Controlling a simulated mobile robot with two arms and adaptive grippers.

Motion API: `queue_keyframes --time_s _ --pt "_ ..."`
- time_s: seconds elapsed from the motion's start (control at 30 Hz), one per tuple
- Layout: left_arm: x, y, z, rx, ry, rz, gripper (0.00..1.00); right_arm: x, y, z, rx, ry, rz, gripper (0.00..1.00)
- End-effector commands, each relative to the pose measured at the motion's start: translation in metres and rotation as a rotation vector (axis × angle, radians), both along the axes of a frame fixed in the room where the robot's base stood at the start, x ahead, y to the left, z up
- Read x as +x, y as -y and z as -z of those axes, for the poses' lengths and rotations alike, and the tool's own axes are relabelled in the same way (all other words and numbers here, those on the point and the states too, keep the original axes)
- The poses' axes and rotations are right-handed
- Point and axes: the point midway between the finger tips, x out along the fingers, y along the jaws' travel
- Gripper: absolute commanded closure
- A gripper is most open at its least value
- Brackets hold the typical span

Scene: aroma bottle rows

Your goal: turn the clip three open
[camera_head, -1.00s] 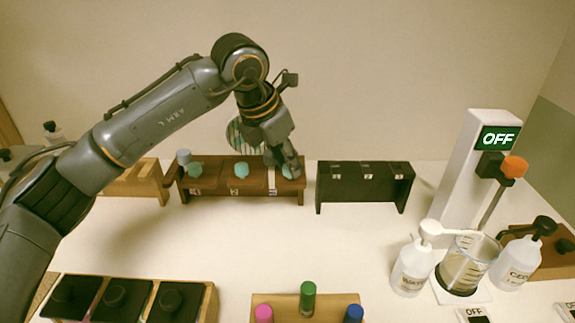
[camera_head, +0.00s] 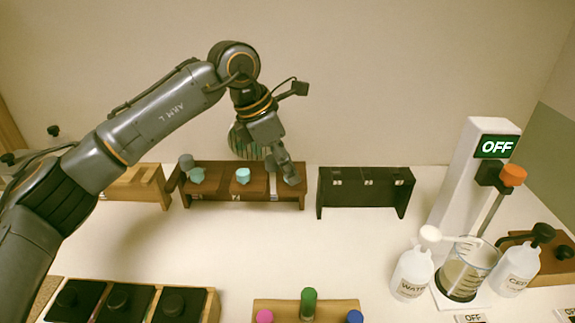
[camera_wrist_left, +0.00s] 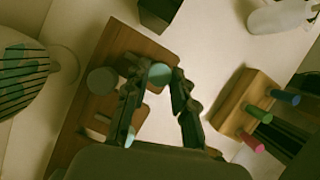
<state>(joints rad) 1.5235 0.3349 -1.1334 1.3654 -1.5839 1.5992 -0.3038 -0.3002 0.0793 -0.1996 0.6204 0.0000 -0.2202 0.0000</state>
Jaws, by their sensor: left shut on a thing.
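A brown wooden stand (camera_head: 255,184) stands at the back of the table, with teal clips along it. Clip one (camera_head: 197,175) is on the left and clip two (camera_head: 243,175) is in the middle. My left gripper (camera_head: 289,175) is at the right end of the stand and hides clip three in the head view. In the left wrist view, clip three (camera_wrist_left: 159,74) shows as a teal knob between the fingertips of my left gripper (camera_wrist_left: 156,84), which is shut on it. How far the clip is turned cannot be told. My right gripper is not in view.
A black rack (camera_head: 366,185) stands close to the right of the stand. A green striped vessel (camera_head: 240,143) is behind it. A grey cylinder (camera_head: 187,161) is at its left end. White bottles, a beaker (camera_head: 465,270) and an OFF display (camera_head: 495,146) are at right.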

Motion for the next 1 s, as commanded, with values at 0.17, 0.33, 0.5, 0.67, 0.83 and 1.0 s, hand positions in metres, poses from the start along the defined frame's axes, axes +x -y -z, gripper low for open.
queue_keyframes --time_s 0.17,0.33,0.5,0.67,0.83,1.0 --pt "0.0 0.0 -0.001 0.0 0.003 0.001 1.0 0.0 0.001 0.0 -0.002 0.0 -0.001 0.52" --pt "0.0 0.0 -0.001 0.0 0.003 0.001 0.59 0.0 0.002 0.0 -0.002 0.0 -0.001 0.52" --pt "0.0 0.0 0.0 0.0 0.001 0.001 0.52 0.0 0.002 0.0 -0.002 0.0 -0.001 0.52" --pt "0.0 0.0 -0.001 0.0 0.001 0.001 0.52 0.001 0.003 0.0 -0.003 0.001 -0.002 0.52" --pt "-0.001 -0.006 -0.014 0.001 0.004 -0.002 0.52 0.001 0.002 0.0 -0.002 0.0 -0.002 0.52" --pt "-0.004 -0.018 -0.047 -0.001 0.006 -0.002 0.52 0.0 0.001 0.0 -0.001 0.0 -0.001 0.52"
